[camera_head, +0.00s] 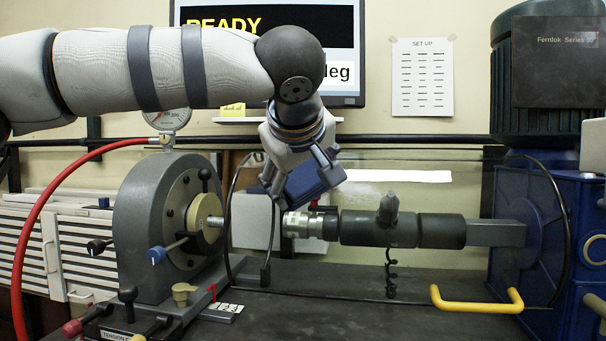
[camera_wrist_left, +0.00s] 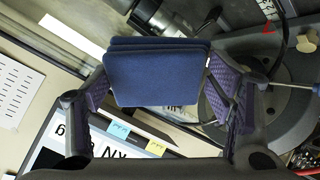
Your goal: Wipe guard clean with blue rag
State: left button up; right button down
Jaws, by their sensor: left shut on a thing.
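The blue rag (camera_head: 313,181) is a folded dark-blue pad. My left gripper (camera_head: 297,166) is shut on it and holds it upper centre, in front of the wall and near the upper left part of the guard. In the left wrist view the rag (camera_wrist_left: 157,78) spans between the two fingers and hides what is behind it. The guard (camera_head: 345,272) is a clear pane with a thin black rim, before the shaft. I cannot tell whether the rag touches the pane. My right gripper is not in view.
A grey clamp head (camera_head: 140,220) with levers stands left, under a pressure gauge (camera_head: 168,118) with a red hose. A dark shaft (camera_head: 365,229) crosses the middle. A blue gearbox (camera_head: 540,225) stands right. A yellow handle (camera_head: 476,306) sits low at the guard. A monitor hangs behind my arm.

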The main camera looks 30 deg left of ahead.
aim_at(369, 188)
pick_arm(q)
jog(key=shift+w+f, duration=0.15)
jog(key=shift+d, duration=0.1)
jog(key=shift+w+d+f, duration=0.1)
jog(key=shift+w+d, duration=0.45)
jog(key=shift+d, duration=1.15)
jog(key=shift+w+d+r, duration=0.1)
jog(key=shift+w+d, duration=0.4)
jog(key=shift+d, duration=1.25)
jog(key=shift+w+d+f, duration=0.1)
jog(key=shift+w+d, duration=0.45)
jog(key=shift+d, duration=1.15)
jog(key=shift+w+d, duration=0.25)
jog(key=shift+d, duration=0.6)
jog(key=shift+w+d, duration=0.2)
jog(key=shift+d, duration=0.65)
jog(key=shift+s+a, duration=0.3)
jog(key=shift+a, duration=0.7)
jog(key=shift+s+a, duration=0.3)
jog(key=shift+a, duration=0.65)
jog(key=shift+s+a, duration=0.5)
jog(key=shift+a, duration=1.2)
jog(key=shift+s+a, duration=0.45)
jog(key=shift+a, duration=1.3)
jog(key=shift+s+a, duration=0.5)
jog(key=shift+a, duration=1.2)
